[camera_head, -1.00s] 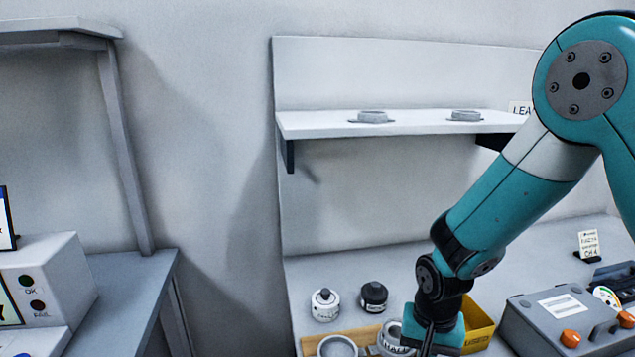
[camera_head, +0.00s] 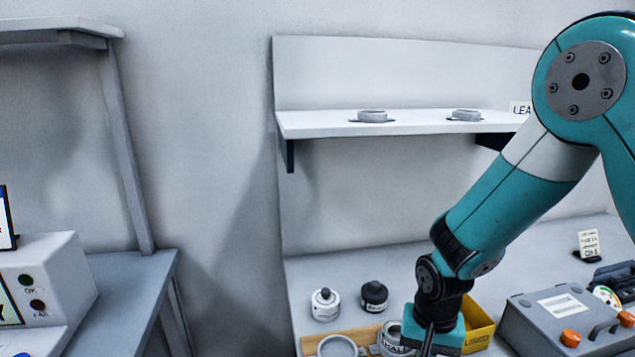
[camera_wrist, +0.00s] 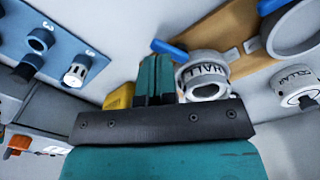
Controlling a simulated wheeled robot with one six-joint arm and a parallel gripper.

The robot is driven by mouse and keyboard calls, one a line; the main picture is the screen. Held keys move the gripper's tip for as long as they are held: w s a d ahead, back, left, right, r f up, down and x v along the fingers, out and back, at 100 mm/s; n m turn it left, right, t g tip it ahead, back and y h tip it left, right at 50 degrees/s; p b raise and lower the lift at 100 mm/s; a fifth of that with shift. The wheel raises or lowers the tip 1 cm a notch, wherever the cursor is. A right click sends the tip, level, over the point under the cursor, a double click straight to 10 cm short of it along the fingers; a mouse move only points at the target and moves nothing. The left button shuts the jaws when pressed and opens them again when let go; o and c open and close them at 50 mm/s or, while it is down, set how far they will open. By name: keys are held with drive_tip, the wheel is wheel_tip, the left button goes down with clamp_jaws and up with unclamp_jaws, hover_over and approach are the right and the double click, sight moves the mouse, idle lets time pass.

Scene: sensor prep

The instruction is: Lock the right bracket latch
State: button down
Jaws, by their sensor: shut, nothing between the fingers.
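The right bracket (camera_wrist: 189,72) is a pale ring on the wooden board and holds a light grey part labelled HALL (camera_wrist: 207,73). It also shows in the head view (camera_head: 384,347), partly behind my gripper. Its blue latch lever (camera_wrist: 169,48) sticks out to the left in the wrist view, just beyond my fingertips. The latch is hidden in the head view. My gripper (camera_wrist: 155,62) is shut and empty, beside the bracket. I cannot tell whether it touches the lever.
The left bracket (camera_head: 338,346) is an empty-looking ring on the wooden board (camera_head: 309,345); its blue lever (camera_wrist: 272,22) shows in the wrist view. A yellow bin (camera_head: 478,333), a white jar (camera_head: 325,304), a black jar (camera_head: 374,296) and a grey box (camera_head: 545,320) stand nearby.

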drive_tip(key=shift+f+b, duration=0.65)
drive_tip(key=shift+f, duration=0.4)
drive_tip(key=shift+s+a+p, duration=0.2)
drive_tip(key=shift+a+p, duration=0.4)
idle(1.0)
drive_tip(key=shift+a+p, duration=0.5)
drive_tip(key=shift+a, duration=0.15)
idle(1.3)
drive_tip(key=shift+r, duration=0.1)
drive_tip(key=shift+w+d+r+p, duration=0.1)
drive_tip(key=shift+d+r+p, duration=0.05)
drive_tip(key=shift+r+p, duration=1.3)
drive_tip(key=shift+w+d+r+p, duration=0.1)
drive_tip(key=shift+d+r+p, duration=0.05)
drive_tip(key=shift+r+p, duration=1.2)
drive_tip(key=shift+r, duration=0.1)
